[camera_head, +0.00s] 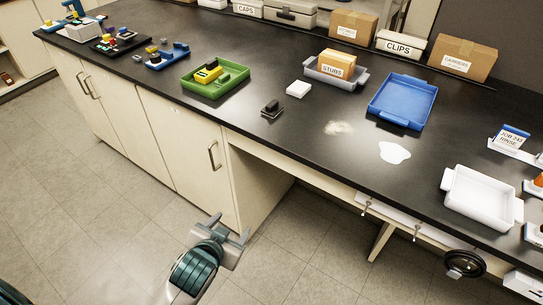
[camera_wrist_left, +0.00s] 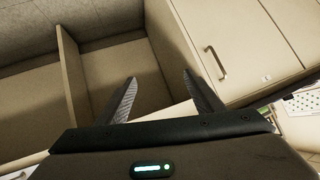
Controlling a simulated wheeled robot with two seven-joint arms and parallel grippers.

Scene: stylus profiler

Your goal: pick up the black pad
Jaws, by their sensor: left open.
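A small black pad (camera_head: 271,109) lies on the dark bench top, near its front edge, left of a small white block. My left gripper (camera_head: 232,226) is open and empty, low in front of the bench cabinets and well short of the pad. In the left wrist view its two fingers (camera_wrist_left: 159,95) are apart, with only cabinet fronts and an open knee space beyond them. The pad does not show in the left wrist view. My right gripper is not seen.
A white block (camera_head: 299,89), a green tray (camera_head: 229,93), a grey bin holding a STUBS box (camera_head: 337,64) and a blue tray (camera_head: 427,96) stand around the pad. A white puddle (camera_head: 394,152) and a beige powder patch (camera_head: 338,127) lie right of it. A white tray (camera_head: 456,208) is farther right.

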